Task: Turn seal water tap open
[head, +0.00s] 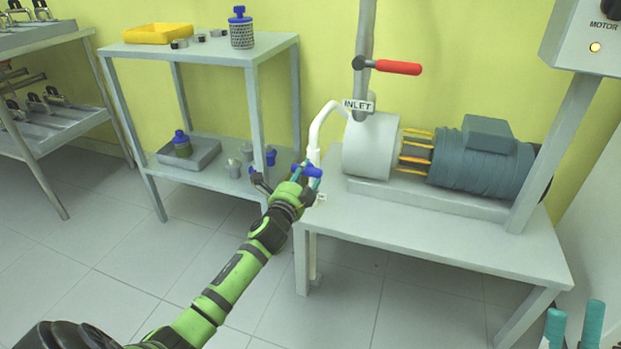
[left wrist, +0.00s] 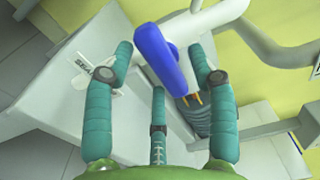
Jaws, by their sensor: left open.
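The seal water tap is a blue lever handle (head: 308,170) on a white pipe (head: 316,140) at the left end of the pump bench. My left gripper (head: 296,178) is at the tap and partly hides it. In the left wrist view the blue handle (left wrist: 160,60) lies tilted between the spread teal fingers of my left gripper (left wrist: 160,62), which is open. I cannot tell whether any finger touches the handle. A white tag reading SEAL (left wrist: 95,75) is partly covered by a finger. Teal fingertips of my right gripper (head: 574,326) show at the bottom right corner.
The bench (head: 420,215) carries a white pump (head: 370,150) and a blue-grey motor (head: 475,158). A red lever (head: 398,67) sits on the inlet pipe above. A grey shelf (head: 200,52) with bottles stands close on the left. The floor in front is clear.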

